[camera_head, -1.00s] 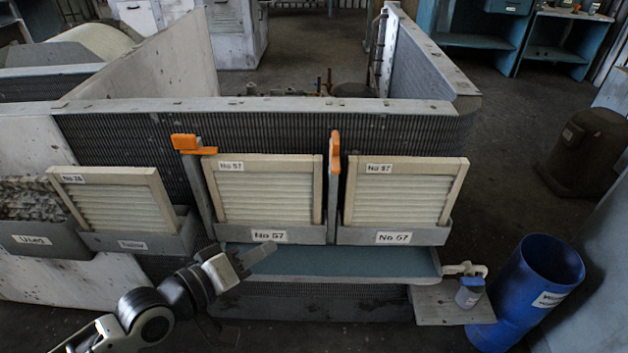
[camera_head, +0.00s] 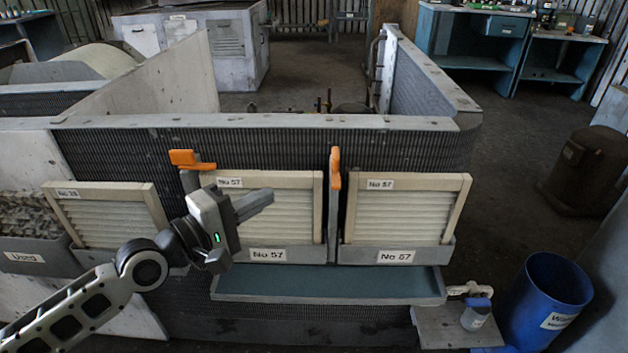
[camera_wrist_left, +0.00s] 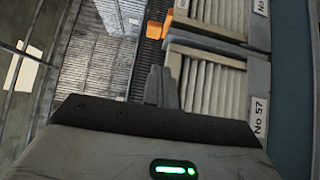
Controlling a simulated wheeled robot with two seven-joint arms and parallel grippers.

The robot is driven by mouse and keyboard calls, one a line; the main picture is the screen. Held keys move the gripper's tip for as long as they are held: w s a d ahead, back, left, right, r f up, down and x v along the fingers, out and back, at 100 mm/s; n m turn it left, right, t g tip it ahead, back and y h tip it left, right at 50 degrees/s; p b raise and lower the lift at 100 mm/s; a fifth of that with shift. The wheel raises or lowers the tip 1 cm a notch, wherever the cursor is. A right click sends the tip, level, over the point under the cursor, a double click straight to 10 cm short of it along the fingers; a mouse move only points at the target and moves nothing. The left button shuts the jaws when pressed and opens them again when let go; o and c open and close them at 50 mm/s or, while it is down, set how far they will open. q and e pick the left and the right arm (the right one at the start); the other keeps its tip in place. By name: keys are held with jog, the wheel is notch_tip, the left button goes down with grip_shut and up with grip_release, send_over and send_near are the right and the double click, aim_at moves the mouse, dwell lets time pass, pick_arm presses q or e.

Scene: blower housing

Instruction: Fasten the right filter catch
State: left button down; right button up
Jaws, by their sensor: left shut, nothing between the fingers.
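The right filter catch (camera_head: 335,167) is an orange lever standing upright on the grey post between the two No 57 filters. The right filter (camera_head: 405,215) sits in its grey holder to the right of that post. My left gripper (camera_head: 262,200) is shut and empty, in front of the left No 57 filter (camera_head: 295,222), with its fingers pointing right. It is left of the right catch and apart from it. In the left wrist view the shut fingers (camera_wrist_left: 158,88) show near orange catch parts (camera_wrist_left: 154,30); I cannot tell which catch. My right gripper is not in view.
The left orange catch (camera_head: 190,159) is turned sideways above the left filter's corner. A blue-grey tray (camera_head: 330,285) juts out below the filters. A blue bin (camera_head: 548,300) and a small jar (camera_head: 475,315) stand at lower right. Space before the right filter is clear.

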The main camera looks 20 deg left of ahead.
pick_arm(q)
send_near(332, 173)
jog(key=w, duration=0.4)
jog(key=shift+w+d+p, duration=0.2)
jog(key=shift+d+p, duration=0.2)
jog(key=shift+d, duration=0.3)
jog(key=shift+w+d+p, duration=0.15)
jog(key=shift+d+p, duration=0.25)
jog(key=shift+d, duration=0.3)
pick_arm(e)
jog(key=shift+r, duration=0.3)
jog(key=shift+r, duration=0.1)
